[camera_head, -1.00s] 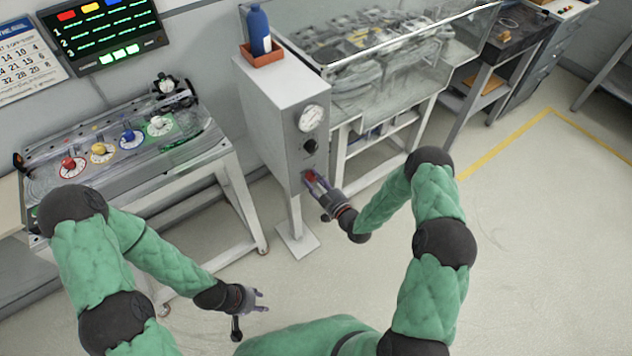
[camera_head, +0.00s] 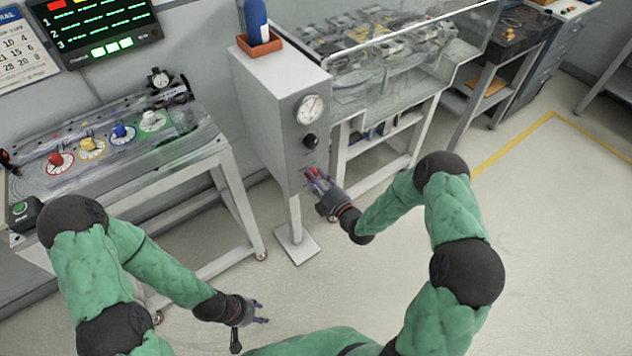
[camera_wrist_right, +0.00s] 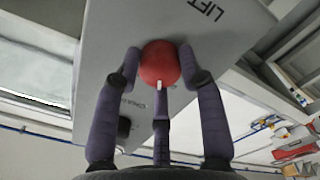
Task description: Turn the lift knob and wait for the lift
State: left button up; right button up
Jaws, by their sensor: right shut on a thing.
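The lift knob (camera_wrist_right: 160,62) is red and round with a small white mark, on the grey face of the control cabinet (camera_head: 281,130), beside the word LIFT. In the head view the knob (camera_head: 313,174) is low on the cabinet's front, partly hidden by my fingers. My right gripper (camera_head: 318,182) is shut on it; in the right wrist view the fingers of the right gripper (camera_wrist_right: 160,75) sit around the knob on several sides. My left gripper (camera_head: 262,312) hangs empty over the floor at the bottom, its fingers apart.
The cabinet carries a dial gauge (camera_head: 310,109), a black knob (camera_head: 310,140) and an orange tray (camera_head: 259,45) with a blue bottle (camera_head: 256,22). A bench with coloured dials (camera_head: 122,134) stands left, a clear-covered machine (camera_head: 390,60) behind right. The floor (camera_head: 540,240) at right is clear.

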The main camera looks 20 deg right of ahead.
jog(key=shift+a+r+n, duration=0.1)
jog(key=shift+a+n, duration=0.05)
jog(key=shift+n, duration=0.45)
jog(key=o, duration=1.2)
jog(key=shift+a, duration=0.1)
jog(key=shift+c, duration=0.2)
jog(key=v, duration=1.2)
